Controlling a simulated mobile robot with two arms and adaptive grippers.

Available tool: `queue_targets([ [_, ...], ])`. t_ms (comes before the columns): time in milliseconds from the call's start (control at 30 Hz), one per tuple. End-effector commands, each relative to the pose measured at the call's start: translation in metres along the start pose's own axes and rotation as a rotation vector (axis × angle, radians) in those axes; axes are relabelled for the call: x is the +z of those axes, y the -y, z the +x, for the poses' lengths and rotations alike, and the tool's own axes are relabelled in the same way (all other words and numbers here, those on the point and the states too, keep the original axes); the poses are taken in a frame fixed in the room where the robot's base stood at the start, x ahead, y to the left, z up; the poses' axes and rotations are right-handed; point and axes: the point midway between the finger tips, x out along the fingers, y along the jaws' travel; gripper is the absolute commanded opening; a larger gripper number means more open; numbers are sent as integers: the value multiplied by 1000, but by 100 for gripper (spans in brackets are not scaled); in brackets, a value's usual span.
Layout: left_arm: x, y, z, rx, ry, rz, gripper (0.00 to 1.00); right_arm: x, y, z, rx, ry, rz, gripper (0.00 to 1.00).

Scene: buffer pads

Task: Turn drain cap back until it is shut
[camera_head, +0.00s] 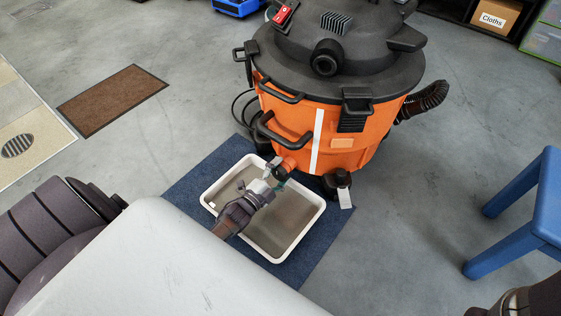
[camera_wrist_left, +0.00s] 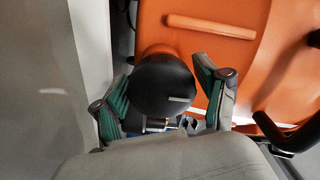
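The drain cap (camera_wrist_left: 164,86) is a round black disc with a pale mark, on the short orange drain spout (camera_head: 289,163) low on the orange vacuum drum (camera_head: 345,150). In the head view the cap is small and partly hidden by my left gripper (camera_head: 274,180). In the left wrist view, my left gripper (camera_wrist_left: 165,92) has its green-padded fingers spread on either side of the cap. A gap shows on the right side; contact on the left side is unclear. Whether the cap is shut cannot be told. My right gripper is out of view.
A white-rimmed tray (camera_head: 296,239) holding murky liquid lies under the spout on a blue mat (camera_head: 188,184). A black caster (camera_head: 337,180) with a white tag stands to its right. A blue stool (camera_head: 535,215) is at right; grey floor between is clear.

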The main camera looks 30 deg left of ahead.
Motion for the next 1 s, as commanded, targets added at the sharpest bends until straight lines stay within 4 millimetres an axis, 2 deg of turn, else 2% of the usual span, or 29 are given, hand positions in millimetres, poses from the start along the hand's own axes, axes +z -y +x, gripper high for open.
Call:
queue_targets([
  [367, 0, 0, -3, -1, 1, -2, 84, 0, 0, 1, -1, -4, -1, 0],
  [467, 1, -1, -13, 1, 1, -2, 84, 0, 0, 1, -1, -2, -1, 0],
  [800, 0, 0, -66, 0, 1, -2, 84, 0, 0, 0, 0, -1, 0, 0],
  [1000, 0, 0, -75, -1, 0, -2, 84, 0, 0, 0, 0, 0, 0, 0],
])
